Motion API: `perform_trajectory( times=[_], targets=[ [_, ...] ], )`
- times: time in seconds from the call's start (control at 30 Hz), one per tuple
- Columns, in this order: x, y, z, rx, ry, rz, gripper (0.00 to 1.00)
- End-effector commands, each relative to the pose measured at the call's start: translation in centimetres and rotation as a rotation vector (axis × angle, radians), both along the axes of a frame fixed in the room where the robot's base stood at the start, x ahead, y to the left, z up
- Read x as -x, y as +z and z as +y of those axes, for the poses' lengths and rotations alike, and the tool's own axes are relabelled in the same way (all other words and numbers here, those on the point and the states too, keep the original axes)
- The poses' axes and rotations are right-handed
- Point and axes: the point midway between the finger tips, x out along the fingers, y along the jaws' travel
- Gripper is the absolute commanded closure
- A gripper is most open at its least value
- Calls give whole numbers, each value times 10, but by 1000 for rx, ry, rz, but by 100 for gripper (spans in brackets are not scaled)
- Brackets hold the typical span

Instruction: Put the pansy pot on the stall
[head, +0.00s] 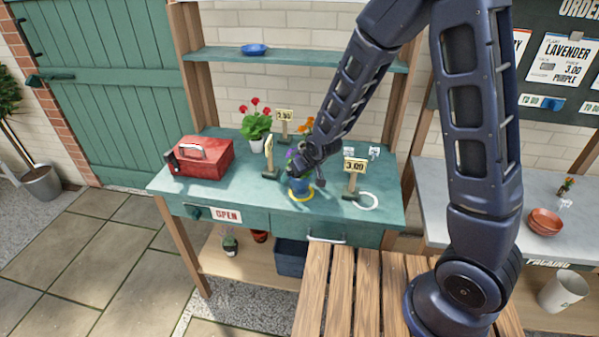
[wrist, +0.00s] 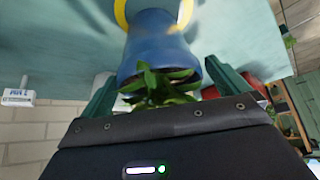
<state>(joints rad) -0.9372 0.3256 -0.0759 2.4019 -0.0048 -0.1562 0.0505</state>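The blue pot (wrist: 160,47) with green leaves (wrist: 162,85) is between my gripper's two fingers in the wrist view. In the head view the blue pot (head: 299,187) is upright on the stall's green top (head: 235,197), at a yellow ring (head: 301,196). My gripper (head: 306,172) is low over the pot, and my arm hides part of the plant. In the wrist view my gripper (wrist: 162,80) has its green fingers on either side of the pot, with narrow gaps at the rim, so it looks open. The flowers are not clear.
Price signs (head: 355,166) stand close beside the pot, with an empty white ring (head: 367,201) at right. A red toolbox (head: 203,158) and a red-flowered plant (head: 257,127) are at left. A blue dish (head: 255,49) is on the shelf. A slatted wooden table (head: 345,290) is in front.

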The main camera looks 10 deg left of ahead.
Motion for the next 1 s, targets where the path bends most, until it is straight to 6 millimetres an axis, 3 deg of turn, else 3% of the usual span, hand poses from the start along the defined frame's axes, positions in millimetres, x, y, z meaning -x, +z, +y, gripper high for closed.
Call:
perform_trajectory(
  times=[0.37,1.0],
  targets=[
    [2,7,-2,0,0,0,0],
    [29,69,-30,-1,1,0,0]
  ],
)
